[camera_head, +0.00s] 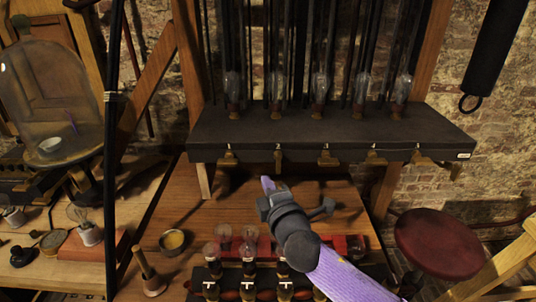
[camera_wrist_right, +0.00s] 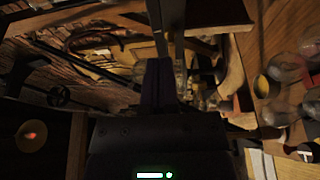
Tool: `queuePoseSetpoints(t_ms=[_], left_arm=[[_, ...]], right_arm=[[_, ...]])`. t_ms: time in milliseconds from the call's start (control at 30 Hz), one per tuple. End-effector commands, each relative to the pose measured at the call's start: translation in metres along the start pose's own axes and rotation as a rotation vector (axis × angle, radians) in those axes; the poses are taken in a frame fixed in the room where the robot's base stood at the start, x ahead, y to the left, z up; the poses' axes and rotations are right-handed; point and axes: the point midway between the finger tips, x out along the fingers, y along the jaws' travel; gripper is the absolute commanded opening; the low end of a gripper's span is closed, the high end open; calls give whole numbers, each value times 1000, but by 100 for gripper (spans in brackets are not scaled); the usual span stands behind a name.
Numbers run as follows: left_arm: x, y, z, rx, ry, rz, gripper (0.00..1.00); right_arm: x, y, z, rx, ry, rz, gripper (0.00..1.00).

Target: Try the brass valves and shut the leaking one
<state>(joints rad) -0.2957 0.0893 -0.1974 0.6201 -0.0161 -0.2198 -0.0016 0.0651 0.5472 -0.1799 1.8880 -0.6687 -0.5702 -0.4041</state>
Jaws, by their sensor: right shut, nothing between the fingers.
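Several brass valves stick out in a row along the front edge of the dark slab: the far left one (camera_head: 228,158), the second (camera_head: 278,158), the middle one (camera_head: 328,158), the fourth (camera_head: 376,158) and the far right one (camera_head: 421,159). Which one leaks does not show. My right gripper (camera_head: 267,183) is shut and empty. In the picture its tip is just below the second valve, apart from it. Its dark fingers also show together in the right wrist view (camera_wrist_right: 158,82). My left gripper is out of view.
A glass dome (camera_head: 50,90) is at left, a red stool (camera_head: 445,243) at right. Bench left of my arm is partly clear.

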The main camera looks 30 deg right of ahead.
Motion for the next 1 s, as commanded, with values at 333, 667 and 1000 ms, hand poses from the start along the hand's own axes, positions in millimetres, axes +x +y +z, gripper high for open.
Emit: queuePoseSetpoints(t_ms=[333, 667, 1000], left_arm=[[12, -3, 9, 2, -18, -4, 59], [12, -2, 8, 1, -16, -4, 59], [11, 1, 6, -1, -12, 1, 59]], right_arm=[[71, -2, 0, 1, -2, 0, 0], [84, -1, 30, -1, -1, -4, 0], [81, -2, 38, 2, 0, -3, 0]])
